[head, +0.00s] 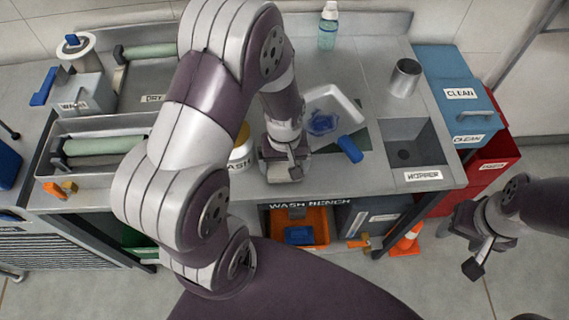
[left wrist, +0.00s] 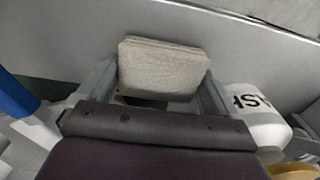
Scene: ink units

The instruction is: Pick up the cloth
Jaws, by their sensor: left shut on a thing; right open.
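The cloth (left wrist: 164,66) is a folded beige pad in the left wrist view. It sits between the two fingers of my left gripper, which is shut on it. In the head view my left gripper (head: 284,168) is low at the front edge of the wash bench, and I cannot make out the cloth there. My right gripper (head: 464,248) is open and empty, off the bench's right side above the floor.
A white tray (head: 347,103) with blue stuff, a blue cylinder (head: 350,149) and a white jar (head: 240,152) stand near my left gripper. The hopper (head: 408,142), a metal cup (head: 404,78) and a spray bottle (head: 328,25) are beyond. An orange cone (head: 407,241) stands below.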

